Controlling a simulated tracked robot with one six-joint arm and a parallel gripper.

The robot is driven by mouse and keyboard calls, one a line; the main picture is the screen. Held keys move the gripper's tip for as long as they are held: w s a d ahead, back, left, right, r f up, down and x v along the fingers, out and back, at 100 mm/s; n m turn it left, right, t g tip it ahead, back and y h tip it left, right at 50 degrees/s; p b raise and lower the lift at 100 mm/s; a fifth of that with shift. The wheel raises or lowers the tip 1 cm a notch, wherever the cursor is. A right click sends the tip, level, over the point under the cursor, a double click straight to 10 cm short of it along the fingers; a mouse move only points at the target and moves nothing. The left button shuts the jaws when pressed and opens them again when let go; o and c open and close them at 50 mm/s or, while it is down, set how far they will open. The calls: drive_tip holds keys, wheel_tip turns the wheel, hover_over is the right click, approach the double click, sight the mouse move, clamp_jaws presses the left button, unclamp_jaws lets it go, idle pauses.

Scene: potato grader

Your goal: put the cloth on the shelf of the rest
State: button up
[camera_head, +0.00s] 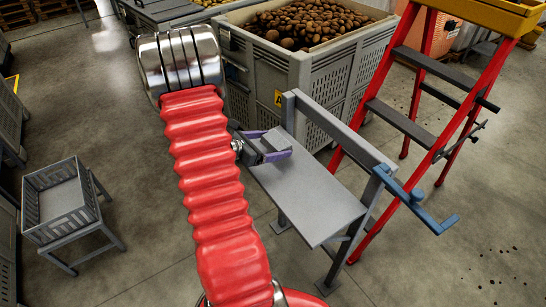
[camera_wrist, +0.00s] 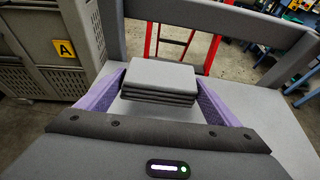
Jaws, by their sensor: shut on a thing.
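The cloth (camera_wrist: 158,80) is a grey folded stack between the two purple fingers of my gripper (camera_wrist: 155,90) in the wrist view. My gripper is shut on it, with a finger at its left and right sides. In the head view my gripper (camera_head: 277,153) is over the far left part of the shelf (camera_head: 315,200), a flat grey plate on the grey rest (camera_head: 340,130). The cloth cannot be made out clearly there. The wrist view shows the shelf surface (camera_wrist: 262,105) around and beneath the cloth. I cannot tell whether the cloth touches it.
A grey bin of potatoes (camera_head: 290,65) stands behind the rest. A red stepladder (camera_head: 400,120) is close on its right. A blue hooked bar (camera_head: 420,203) sticks out at the rest's right end. A grey crate on a stand (camera_head: 68,205) is at left. Much of the shelf is bare.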

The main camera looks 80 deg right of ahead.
drive_tip(key=shift+f, duration=0.3)
drive_tip(key=shift+f, duration=2.1)
drive_tip(key=shift+f, duration=0.1)
drive_tip(key=o, duration=0.9)
drive_tip(key=shift+o, duration=0.2)
drive_tip(key=v, duration=1.2)
